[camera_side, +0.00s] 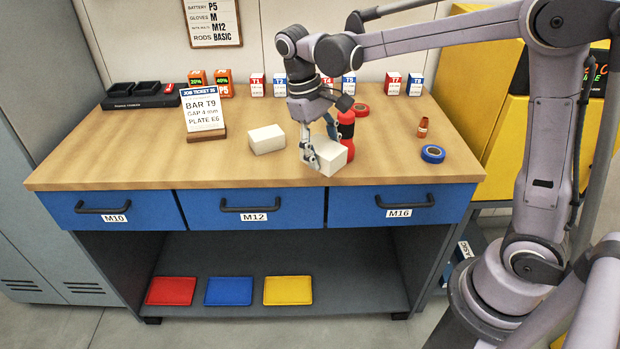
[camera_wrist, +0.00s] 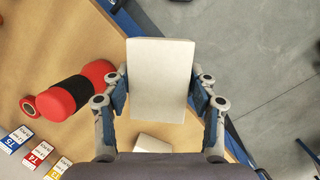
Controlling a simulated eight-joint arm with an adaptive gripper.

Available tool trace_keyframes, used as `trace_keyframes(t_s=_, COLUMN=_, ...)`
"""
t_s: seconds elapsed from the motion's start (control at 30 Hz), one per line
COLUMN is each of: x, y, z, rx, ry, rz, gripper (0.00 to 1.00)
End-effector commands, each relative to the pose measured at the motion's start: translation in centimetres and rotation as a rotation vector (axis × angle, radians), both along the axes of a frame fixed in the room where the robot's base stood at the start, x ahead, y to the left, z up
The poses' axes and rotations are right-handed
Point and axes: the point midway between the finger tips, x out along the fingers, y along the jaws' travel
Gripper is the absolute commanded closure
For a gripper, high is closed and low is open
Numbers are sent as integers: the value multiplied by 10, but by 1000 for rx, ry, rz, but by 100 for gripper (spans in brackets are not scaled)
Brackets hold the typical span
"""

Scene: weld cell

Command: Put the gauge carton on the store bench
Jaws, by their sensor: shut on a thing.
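My gripper (camera_side: 320,150) is shut on a plain white carton (camera_side: 334,160), near the front edge of the wooden-topped bench (camera_side: 225,165). In the wrist view, the fingers press the held carton (camera_wrist: 160,75) from both sides. I cannot tell whether its underside touches the bench top. A second plain white carton (camera_side: 267,139) lies on the bench to the left. It shows partly in the wrist view (camera_wrist: 152,144). No label is readable on either carton, so I cannot tell which is the gauge carton. Nothing marks this bench as the store bench.
A blue tape roll (camera_side: 433,153), a small orange-brown item (camera_side: 423,127) and a red roll (camera_side: 360,109) lie right. A job ticket (camera_side: 203,112) stands left. Small labelled boxes line the back. The front left top is clear.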

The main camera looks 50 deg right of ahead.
Motion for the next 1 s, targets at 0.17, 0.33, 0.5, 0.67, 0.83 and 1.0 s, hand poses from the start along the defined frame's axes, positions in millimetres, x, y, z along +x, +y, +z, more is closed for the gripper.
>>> trace_keyframes(t_s=0.17, x=-1, y=0, z=54, rx=0, ry=-50, rz=0, gripper=84)
trace_keyframes(t_s=0.33, x=0, y=0, z=103, rx=1, ry=-101, rz=0, gripper=84)
trace_keyframes(t_s=0.5, x=0, y=0, z=140, rx=2, ry=-144, rz=-1, gripper=84)
trace_keyframes(t_s=0.67, x=0, y=0, z=162, rx=2, ry=-170, rz=-1, gripper=84)
trace_keyframes(t_s=0.83, x=0, y=0, z=181, rx=2, ry=-193, rz=-1, gripper=84)
trace_keyframes(t_s=1.0, x=3, y=-4, z=190, rx=3, ry=-229, rz=4, gripper=84)
